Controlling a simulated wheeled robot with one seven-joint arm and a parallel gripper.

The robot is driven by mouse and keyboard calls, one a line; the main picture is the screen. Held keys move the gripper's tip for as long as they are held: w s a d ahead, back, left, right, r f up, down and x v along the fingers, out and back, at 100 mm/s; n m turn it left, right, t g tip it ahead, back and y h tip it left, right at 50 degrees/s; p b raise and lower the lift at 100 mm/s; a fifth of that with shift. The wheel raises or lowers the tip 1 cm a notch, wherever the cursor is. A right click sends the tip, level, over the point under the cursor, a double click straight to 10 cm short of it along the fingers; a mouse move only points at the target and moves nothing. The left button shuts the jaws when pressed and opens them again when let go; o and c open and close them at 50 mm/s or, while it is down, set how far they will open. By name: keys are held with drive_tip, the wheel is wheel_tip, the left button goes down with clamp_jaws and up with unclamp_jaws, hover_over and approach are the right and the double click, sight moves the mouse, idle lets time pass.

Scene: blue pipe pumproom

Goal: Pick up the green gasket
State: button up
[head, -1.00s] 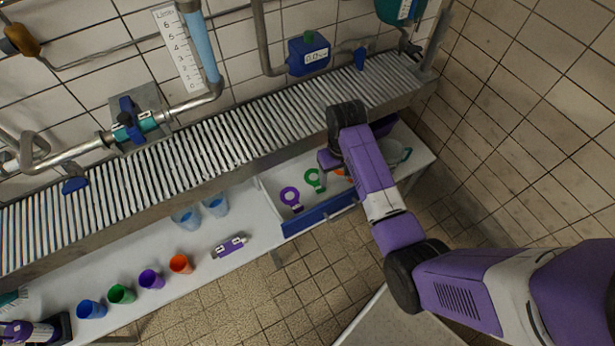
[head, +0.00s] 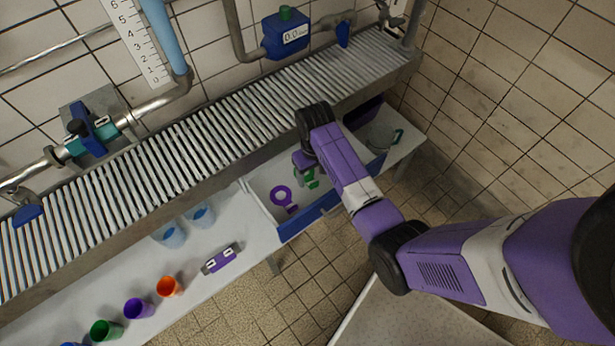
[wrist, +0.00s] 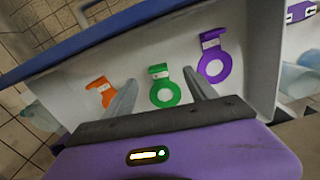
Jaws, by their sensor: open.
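The green gasket (wrist: 154,96), a ring with a short tab, lies in the open drawer between a purple gasket (wrist: 225,66) and an orange gasket (wrist: 107,96) in the wrist view. My gripper (wrist: 160,77) is open and empty, its two fingers showing on either side of the green gasket. I cannot tell the height left between fingertips and gasket. In the head view the green gasket (head: 312,180) is partly covered by my wrist, the purple gasket (head: 277,195) shows to its left, and the orange one is hidden.
The drawer's blue front (head: 300,222) and white walls enclose the gaskets. The roller conveyor (head: 180,155) runs above and behind.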

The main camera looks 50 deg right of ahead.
sight(313, 182)
wheel_tip(313, 182, down, 5)
drive_tip(key=shift+d+r+b, duration=0.1)
drive_tip(key=shift+d+b, duration=0.05)
drive_tip(key=shift+b, duration=0.15)
drive_tip(key=c, duration=1.4)
drive_tip(key=shift+c, duration=0.2)
drive_tip(key=shift+r, duration=0.15)
